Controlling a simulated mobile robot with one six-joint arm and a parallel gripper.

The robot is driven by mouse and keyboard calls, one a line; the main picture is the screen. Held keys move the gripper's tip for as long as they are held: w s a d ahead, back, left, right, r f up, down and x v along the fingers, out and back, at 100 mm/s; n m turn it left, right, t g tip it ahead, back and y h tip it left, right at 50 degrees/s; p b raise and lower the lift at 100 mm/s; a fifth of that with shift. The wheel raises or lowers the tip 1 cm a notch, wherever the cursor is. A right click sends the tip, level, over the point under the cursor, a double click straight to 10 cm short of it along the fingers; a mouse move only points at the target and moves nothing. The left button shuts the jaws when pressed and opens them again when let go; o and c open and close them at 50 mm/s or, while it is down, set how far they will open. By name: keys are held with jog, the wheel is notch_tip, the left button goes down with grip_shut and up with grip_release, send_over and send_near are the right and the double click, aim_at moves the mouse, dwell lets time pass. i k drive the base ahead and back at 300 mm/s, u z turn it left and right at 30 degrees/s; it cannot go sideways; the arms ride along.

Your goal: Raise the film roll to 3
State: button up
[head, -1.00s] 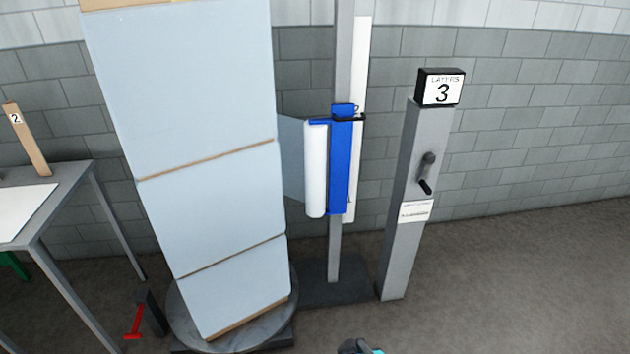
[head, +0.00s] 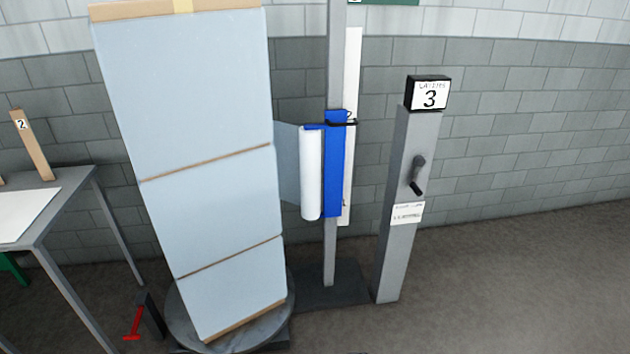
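The white film roll (head: 312,172) stands upright beside a blue carriage (head: 335,165) on a grey mast (head: 330,250). A sheet of film (head: 287,160) runs from the roll to the wrapped stack. A white scale strip (head: 352,110) stands behind the mast, with a small "2" near the carriage's top. My gripper is not in view.
The tall film-wrapped stack (head: 190,95) stands on a round turntable (head: 183,330). A grey table (head: 70,187) with a "2" marker (head: 32,145) is at the left. A red lever (head: 133,323) is low by the turntable. Floor right of the post is clear.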

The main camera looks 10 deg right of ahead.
aim_at(335, 125)
jog(key=z, duration=0.1)
jog(key=i, duration=0.95)
jog(key=z, duration=0.05)
jog(key=k, duration=0.55)
jog(key=u, duration=0.8)
